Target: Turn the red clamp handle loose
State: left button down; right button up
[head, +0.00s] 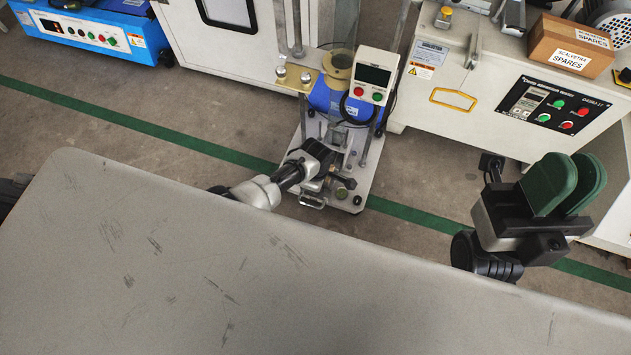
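I cannot make out a red clamp handle in the head view. A small bench machine with a blue body (327,101) and a brass-coloured ring on top stands on a pale base plate (356,190) at the centre. My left gripper (319,155) is dark and sits low in front of this machine, at the end of a white and black arm. Its fingertips are not clear, and it overlaps the machine's lower part. My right gripper (568,184) is well to the right, with its two green pads upright and a narrow gap between them. It appears empty.
A grey table (190,270) fills the foreground. The blue-bodied machine carries a display box (373,76) with red and green buttons. A white cabinet with a control panel (555,105) and a cardboard box (571,46) stands at right. A blue unit (92,38) is at upper left.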

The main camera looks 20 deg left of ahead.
pick_arm(q)
jog(key=c, duration=1.4)
grip_release()
jog(key=shift+c, duration=0.2)
